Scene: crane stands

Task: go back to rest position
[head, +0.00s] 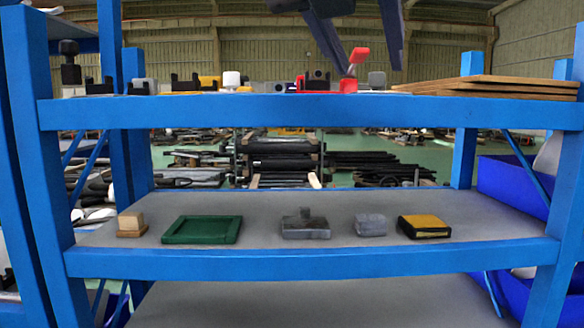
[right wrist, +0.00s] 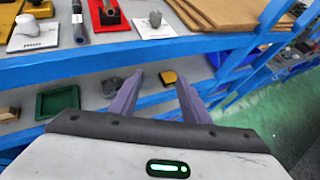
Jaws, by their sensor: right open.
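My right gripper (head: 374,70) hangs in from the top of the head view, its two purple-blue fingers spread apart with nothing held between them. In the right wrist view the same gripper (right wrist: 160,76) is open and empty, in front of the blue shelf rack. The fingers are clear of the lower shelf's items in that view. My left gripper is not in view.
The blue rack's upper beam (head: 300,108) crosses in front. Its lower shelf holds a green tray (head: 202,242), grey blocks (head: 306,230) and a yellow-black box (head: 424,227). The upper shelf carries a red item (head: 341,86) and wooden boards (head: 490,88). Green floor (right wrist: 255,120) is open at right.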

